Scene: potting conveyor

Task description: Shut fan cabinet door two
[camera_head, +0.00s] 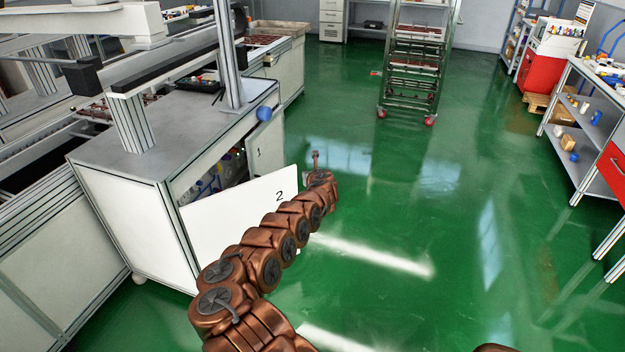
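Fan cabinet door two (236,213) is a white panel marked "2" on the side of the grey-topped cabinet (158,118). It stands partly open, swung out from the cabinet side, with coloured contents showing in the gap above it. My copper-coloured arm crosses in front of its lower part and hides some of it. My gripper (317,164) is just right of the door's free edge, over the green floor. Whether it touches the door is unclear. The fingers are too small to tell open from shut.
Door one (259,150), marked "1", stands beside door two and also looks ajar. A wheeled rack (413,75) stands at the back. A shelf bench (590,120) and a red-fronted unit (541,73) are at the right. The green floor between is clear.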

